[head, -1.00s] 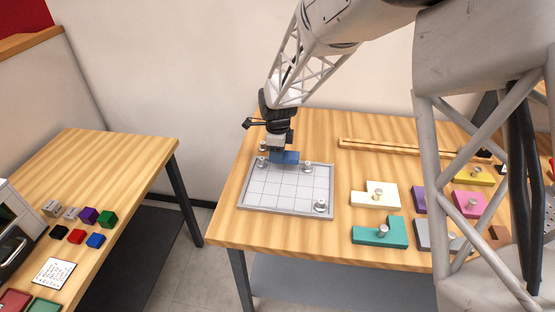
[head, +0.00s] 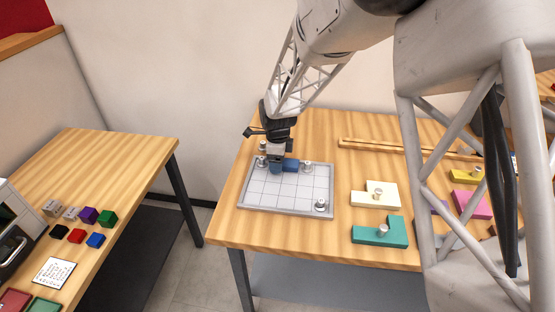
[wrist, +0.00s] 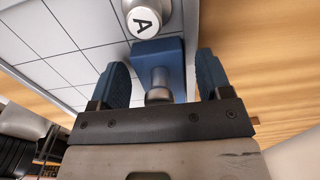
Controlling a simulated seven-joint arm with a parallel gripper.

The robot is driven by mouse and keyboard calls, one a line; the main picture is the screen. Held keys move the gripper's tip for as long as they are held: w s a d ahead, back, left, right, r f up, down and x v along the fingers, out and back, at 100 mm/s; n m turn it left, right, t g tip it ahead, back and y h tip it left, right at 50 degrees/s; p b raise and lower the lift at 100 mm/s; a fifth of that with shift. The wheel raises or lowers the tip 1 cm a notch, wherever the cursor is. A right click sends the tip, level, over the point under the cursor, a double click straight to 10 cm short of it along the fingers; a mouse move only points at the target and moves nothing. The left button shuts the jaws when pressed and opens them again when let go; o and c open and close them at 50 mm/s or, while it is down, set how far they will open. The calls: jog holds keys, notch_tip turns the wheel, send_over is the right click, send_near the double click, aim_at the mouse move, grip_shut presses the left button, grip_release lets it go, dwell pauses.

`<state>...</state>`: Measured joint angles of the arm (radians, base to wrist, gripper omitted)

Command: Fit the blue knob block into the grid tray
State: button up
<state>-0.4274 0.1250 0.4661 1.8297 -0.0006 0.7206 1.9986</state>
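The blue knob block (head: 291,166) lies at the far edge of the grey grid tray (head: 262,201), between two metal posts. I cannot tell whether it is fully seated. My gripper (head: 275,165) is right over the block and hides part of it. In the wrist view the blue block (wrist: 158,50) shows with its metal knob (wrist: 160,86) between the two blue fingers of my gripper (wrist: 163,72). Gaps show on both sides of the knob, so the fingers are open around it.
A cream block (head: 365,199) and a teal block (head: 370,234) lie right of the tray, with yellow (head: 465,177) and pink (head: 472,204) blocks beyond. A wooden rail (head: 400,150) lies behind. A second table at left holds small coloured cubes (head: 89,215).

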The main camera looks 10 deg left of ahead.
dwell(0.3)
notch_tip(320, 180, up, 12)
jog(key=shift+r, duration=0.1)
dwell(0.7)
dwell(0.7)
jog(key=shift+s+d+r, duration=0.1)
jog(key=shift+d+r, duration=0.05)
jog(key=s+d+r+n+t, duration=0.1)
jog(key=s+d+r+n, duration=0.45)
jog(key=s+d, duration=0.35)
jog(key=s+d+r+n, duration=0.4)
jog(key=s+d+r, duration=0.25)
jog(key=d, duration=0.35)
jog(key=s+d+n, duration=0.4)
jog(key=s+d, duration=0.1)
jog(key=s, duration=0.5)
jog(key=s+d+n+t, duration=0.1)
jog(key=s+d+n, duration=0.3)
jog(key=s, duration=0.6)
jog(key=shift+s+d+f+t, duration=0.15)
jog(key=shift+d+f+t, duration=0.15)
jog(key=shift+d, duration=0.65)
